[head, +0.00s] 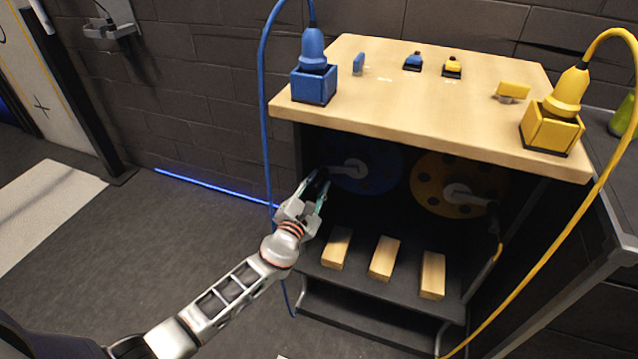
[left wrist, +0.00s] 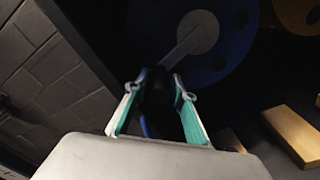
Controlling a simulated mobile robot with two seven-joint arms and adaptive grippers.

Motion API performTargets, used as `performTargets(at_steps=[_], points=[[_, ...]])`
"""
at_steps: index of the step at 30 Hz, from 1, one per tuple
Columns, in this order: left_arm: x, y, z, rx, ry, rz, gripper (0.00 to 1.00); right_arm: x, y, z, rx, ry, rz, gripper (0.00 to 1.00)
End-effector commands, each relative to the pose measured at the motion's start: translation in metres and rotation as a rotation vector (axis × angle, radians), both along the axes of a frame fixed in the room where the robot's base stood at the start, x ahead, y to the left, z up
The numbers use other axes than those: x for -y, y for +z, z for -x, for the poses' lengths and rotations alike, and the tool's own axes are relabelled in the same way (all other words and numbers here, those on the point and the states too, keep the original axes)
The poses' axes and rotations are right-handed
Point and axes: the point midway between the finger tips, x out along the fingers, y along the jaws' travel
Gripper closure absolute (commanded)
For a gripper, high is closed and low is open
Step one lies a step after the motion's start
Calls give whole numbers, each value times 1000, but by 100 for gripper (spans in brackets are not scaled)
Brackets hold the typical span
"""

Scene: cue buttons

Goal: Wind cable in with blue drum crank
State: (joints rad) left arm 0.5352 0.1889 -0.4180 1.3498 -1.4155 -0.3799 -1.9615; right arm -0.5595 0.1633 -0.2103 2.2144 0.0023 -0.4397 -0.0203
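The blue drum (head: 372,174) is mounted in the dark opening under the wooden top. Its grey crank arm (head: 350,169) reaches left from the hub to a black handle (head: 319,182). In the left wrist view the crank arm (left wrist: 188,42) runs down from the hub to the black handle (left wrist: 157,88). My left gripper (head: 317,181) is at this handle, with one finger on each side; its fingers (left wrist: 160,82) appear shut on it. The blue cable (head: 265,110) rises from the blue plug (head: 313,65) and hangs left of the cabinet. My right gripper is not in view.
A yellow drum (head: 440,182) with its own crank is to the right. Several small blue and yellow pieces stand on the wooden top (head: 420,100). Three wooden blocks (head: 384,258) lie on the lower dark shelf. A yellow cable (head: 560,250) hangs at right. The floor at left is clear.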

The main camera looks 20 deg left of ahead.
Motion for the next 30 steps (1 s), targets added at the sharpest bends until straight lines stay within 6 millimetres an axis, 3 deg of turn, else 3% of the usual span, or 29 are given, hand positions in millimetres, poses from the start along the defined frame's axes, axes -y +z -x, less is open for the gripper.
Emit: performTargets(at_steps=[9,12,17,22,25,30], points=[[0,1,-3,1,0,1,75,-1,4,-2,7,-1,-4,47],[0,1,-3,1,-1,1,100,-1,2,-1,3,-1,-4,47],[0,2,-3,2,-1,-2,100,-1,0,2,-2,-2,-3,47],[-2,20,-6,13,0,-81,100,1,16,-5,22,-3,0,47],[-2,18,-5,13,2,-106,100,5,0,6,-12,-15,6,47],[-3,28,-6,19,4,-176,100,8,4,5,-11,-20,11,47]])
